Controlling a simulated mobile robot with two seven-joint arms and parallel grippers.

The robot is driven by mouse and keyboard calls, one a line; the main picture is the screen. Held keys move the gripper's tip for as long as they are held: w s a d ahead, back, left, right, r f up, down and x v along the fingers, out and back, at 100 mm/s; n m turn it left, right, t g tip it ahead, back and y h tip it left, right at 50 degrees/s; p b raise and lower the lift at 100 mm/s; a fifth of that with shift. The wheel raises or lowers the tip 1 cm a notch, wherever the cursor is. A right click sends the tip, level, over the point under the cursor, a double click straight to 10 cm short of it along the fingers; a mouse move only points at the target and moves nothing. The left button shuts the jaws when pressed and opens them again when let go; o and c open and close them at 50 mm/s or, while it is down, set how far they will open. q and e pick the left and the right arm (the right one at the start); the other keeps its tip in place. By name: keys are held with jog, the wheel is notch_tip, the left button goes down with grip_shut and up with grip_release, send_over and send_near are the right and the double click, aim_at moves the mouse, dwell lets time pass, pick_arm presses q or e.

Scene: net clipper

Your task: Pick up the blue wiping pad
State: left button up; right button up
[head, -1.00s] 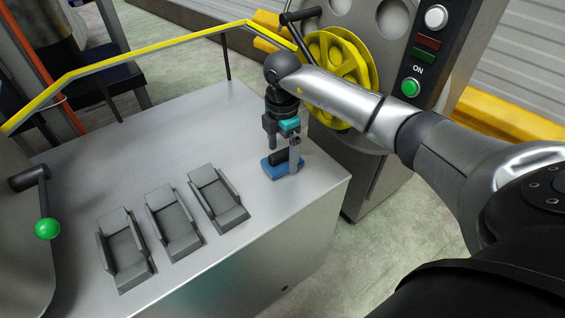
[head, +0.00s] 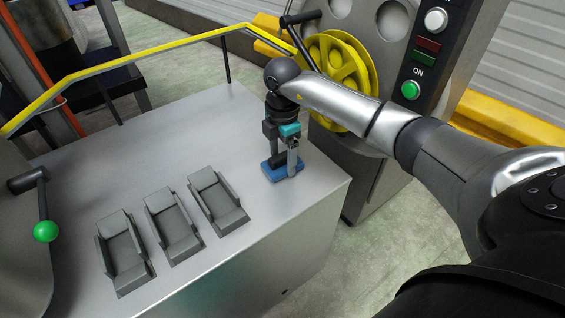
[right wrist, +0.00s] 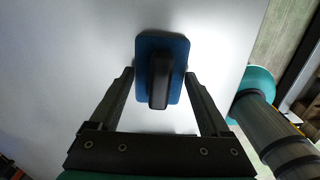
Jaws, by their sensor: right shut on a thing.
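The blue wiping pad (head: 270,172) with a black handle is at the right end of the grey metal table top. My right gripper (head: 285,160) points down over it and is shut on it. In the right wrist view the pad (right wrist: 179,47) lies between the two fingertips (right wrist: 159,76), which are close to its long sides, with the black handle upright between them. The pad looks to be at table height; I cannot tell whether it touches the surface. My left gripper is not in view.
Several grey holders (head: 172,224) stand in a row left of the pad on the table (head: 150,145). A yellow rail (head: 130,63) runs behind. A yellow wheel (head: 345,65) and a button panel (head: 425,55) stand behind my right arm. A green-knobbed lever (head: 46,231) is at left.

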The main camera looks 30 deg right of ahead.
jog(key=shift+c, duration=0.8)
jog(key=shift+r, duration=0.1)
jog(key=shift+r, duration=0.4)
jog(key=shift+r+p, duration=0.3)
jog(key=shift+r, duration=0.05)
notch_tip(320, 180, up, 9)
jog(key=p, duration=0.3)
jog(key=shift+w, duration=0.1)
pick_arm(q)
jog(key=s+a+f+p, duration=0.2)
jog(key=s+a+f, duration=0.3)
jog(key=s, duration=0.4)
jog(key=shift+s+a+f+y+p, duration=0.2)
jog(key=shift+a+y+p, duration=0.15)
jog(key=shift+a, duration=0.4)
pick_arm(e)
notch_tip(320, 180, up, 9)
send_over(282, 154)
jog(key=shift+r, duration=0.2)
